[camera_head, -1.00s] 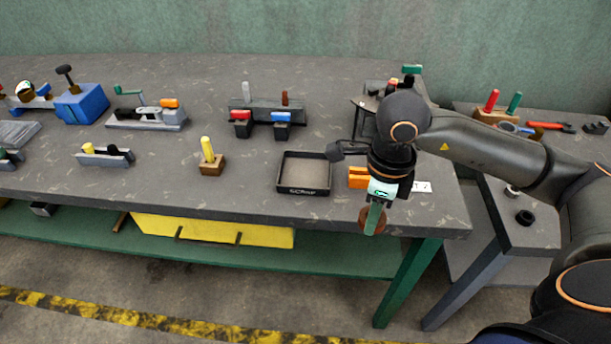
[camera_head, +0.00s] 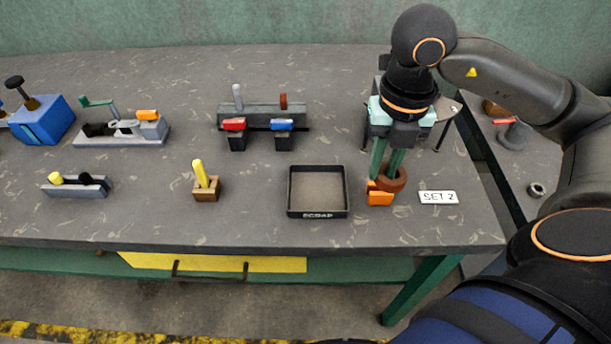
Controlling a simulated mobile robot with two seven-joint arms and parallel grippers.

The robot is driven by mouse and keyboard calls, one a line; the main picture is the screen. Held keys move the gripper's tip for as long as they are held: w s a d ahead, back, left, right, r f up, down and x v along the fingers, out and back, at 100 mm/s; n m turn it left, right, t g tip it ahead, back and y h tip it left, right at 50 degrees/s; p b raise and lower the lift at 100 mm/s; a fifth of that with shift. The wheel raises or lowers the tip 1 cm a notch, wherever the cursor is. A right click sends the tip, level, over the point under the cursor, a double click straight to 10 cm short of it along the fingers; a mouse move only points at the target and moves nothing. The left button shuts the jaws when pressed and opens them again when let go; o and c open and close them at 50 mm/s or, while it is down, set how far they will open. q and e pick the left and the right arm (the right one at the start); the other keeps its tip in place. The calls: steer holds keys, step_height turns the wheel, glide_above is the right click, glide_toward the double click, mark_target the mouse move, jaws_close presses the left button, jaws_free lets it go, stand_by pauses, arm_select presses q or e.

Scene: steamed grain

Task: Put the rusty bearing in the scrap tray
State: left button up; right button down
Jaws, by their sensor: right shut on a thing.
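The rusty bearing (camera_head: 397,182) is a brown ring at the tips of my right gripper (camera_head: 388,172). The gripper's green fingers are shut on it and hold it over or just in front of an orange block near the table's right front. The scrap tray (camera_head: 290,190) is a black, square, shallow tray marked SCRAP, a little left of the bearing. The tray looks empty. My left gripper is not in view.
The orange block (camera_head: 380,197) sits right of the tray, with a SET 2 label (camera_head: 438,197) beside it. A yellow-handled tool in a wooden block (camera_head: 206,190) stands left of the tray. A grey rack (camera_head: 262,116) stands behind. Bare tabletop lies between.

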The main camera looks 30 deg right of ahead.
steer(key=w+a+f, duration=0.2)
steer(key=w+f, duration=0.1)
steer(key=w+a+f+p, duration=0.1)
steer(key=w+a+f, duration=0.1)
steer(key=w, duration=0.2)
steer(key=w+a+f+p, duration=0.1)
steer(key=w+f, duration=0.2)
steer(key=w, duration=0.1)
steer(key=shift+a+f, duration=0.3)
steer(key=shift+a, duration=0.1)
steer(key=shift+w+a+f, duration=0.25)
steer(key=shift+w+f, duration=0.3)
steer(key=shift+f, duration=0.2)
step_height(320, 180, down, 2)
steer(key=shift+s+f+p, duration=0.1)
steer(key=shift+f+p, duration=0.05)
steer(key=shift+p, duration=0.2)
steer(key=shift+f, duration=0.25)
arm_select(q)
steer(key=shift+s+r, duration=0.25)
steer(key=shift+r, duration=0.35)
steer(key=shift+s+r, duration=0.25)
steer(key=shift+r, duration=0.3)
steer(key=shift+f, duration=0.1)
arm_select(e)
steer(key=shift+f, duration=0.1)
steer(key=c, duration=0.8)
jaws_free()
